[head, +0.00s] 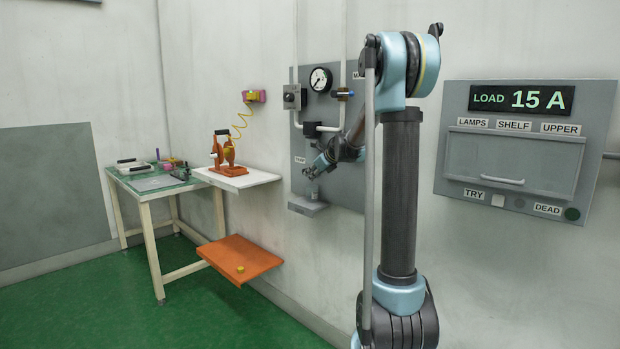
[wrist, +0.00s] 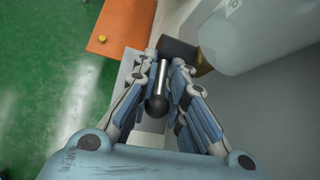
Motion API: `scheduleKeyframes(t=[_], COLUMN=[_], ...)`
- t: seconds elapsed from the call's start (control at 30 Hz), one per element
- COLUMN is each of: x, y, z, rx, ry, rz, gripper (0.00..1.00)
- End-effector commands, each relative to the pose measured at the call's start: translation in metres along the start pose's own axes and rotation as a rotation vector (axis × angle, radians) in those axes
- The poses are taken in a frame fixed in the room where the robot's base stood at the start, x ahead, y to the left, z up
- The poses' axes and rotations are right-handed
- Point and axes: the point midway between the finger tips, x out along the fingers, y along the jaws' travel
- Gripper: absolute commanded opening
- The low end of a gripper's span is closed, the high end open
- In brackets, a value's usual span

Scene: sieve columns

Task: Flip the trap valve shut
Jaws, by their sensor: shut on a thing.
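In the wrist view a metal lever (wrist: 161,76) with a dark ball knob (wrist: 155,105) at its end lies between the fingers of my gripper (wrist: 161,66). The fingers are closed on the lever, and the knob sticks out toward the camera. A dark brown cylindrical part (wrist: 180,50) shows just beyond the fingertips; I take it for the trap valve's body. In the head view my gripper (head: 311,172) is low on the grey wall panel, below a small label (head: 299,160) that seems to read TRAP. The valve is hard to make out there.
A small grey ledge (head: 308,205) juts out below my gripper. A white shelf (head: 236,179) with an orange device (head: 226,152) is at left, over a lower orange shelf (head: 240,253). The green floor is clear.

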Motion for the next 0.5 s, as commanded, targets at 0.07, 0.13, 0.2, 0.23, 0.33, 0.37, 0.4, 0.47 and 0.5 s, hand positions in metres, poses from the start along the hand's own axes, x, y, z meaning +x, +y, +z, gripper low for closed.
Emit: scheduleKeyframes(t=[0.07,0.13,0.2,0.23,0.33,0.37,0.4,0.47,0.5], x=[-0.0006,-0.0007,-0.0007,-0.0007,-0.0006,-0.0005,-0.0005,-0.0004,-0.0004], y=[-0.0016,-0.0016,-0.0015,-0.0015,-0.0012,-0.0011,-0.001,-0.001,-0.0009], z=[-0.001,-0.001,-0.001,-0.001,-0.0006,-0.0005,-0.0004,-0.0002,-0.0001], rx=[0.0,0.0,-0.001,0.0,0.0,0.0,0.0,0.0,0.0], ry=[0.001,0.001,0.001,0.001,0.0,0.0,0.0,0.0,0.0], rz=[-0.003,-0.003,-0.003,-0.003,-0.002,-0.002,-0.002,-0.002,-0.002], gripper=[0.0,0.0,0.23,0.29,0.29,0.29,0.29,0.29,0.29])
